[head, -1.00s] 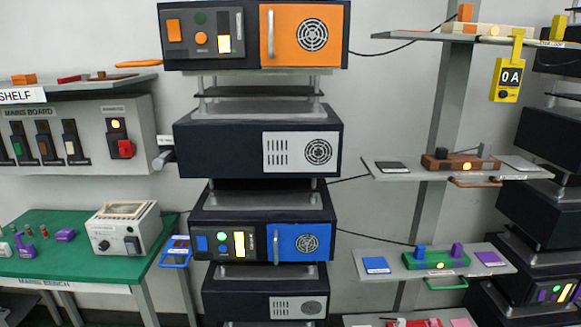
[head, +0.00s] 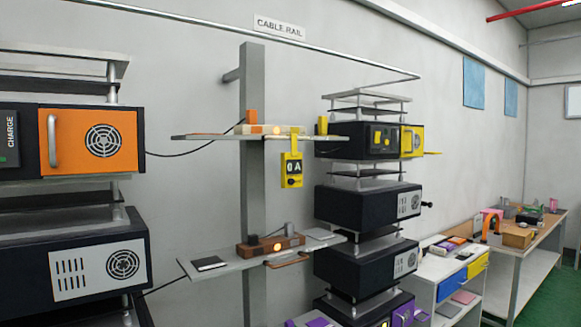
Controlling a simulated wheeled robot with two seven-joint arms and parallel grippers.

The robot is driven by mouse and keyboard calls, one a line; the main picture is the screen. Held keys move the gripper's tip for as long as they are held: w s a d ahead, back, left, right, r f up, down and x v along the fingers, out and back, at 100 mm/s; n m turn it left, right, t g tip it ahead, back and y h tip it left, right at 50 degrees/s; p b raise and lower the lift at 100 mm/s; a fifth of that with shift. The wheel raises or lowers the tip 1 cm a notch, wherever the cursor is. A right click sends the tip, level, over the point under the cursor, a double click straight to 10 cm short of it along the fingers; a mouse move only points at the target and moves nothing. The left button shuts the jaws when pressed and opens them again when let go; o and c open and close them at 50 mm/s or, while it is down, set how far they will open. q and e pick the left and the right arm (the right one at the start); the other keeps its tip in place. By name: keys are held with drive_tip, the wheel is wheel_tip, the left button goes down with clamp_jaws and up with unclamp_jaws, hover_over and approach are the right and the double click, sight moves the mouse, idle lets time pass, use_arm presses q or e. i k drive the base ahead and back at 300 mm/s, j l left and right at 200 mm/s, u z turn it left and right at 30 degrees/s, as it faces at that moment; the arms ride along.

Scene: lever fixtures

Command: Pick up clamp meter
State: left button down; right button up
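The yellow clamp meter (head: 291,170) hangs in the head view from the upper shelf of the cable rail, near the middle of the picture. Its dark display reads "0 A" and a dark dial sits below it. Its yellow upper part reaches up past the shelf's front edge. Neither of my grippers is in view, and nothing touches the meter from the front.
The upper shelf (head: 205,137) carries orange and cream blocks. A lower shelf (head: 225,264) holds a brown fixture (head: 272,245). An orange-fronted unit (head: 90,140) stands at left, a stack of black units (head: 365,210) at right. A bench (head: 530,245) stands far right.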

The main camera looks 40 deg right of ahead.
sight(292, 162)
drive_tip(key=i+l, duration=0.6)
drive_tip(key=i, duration=0.2)
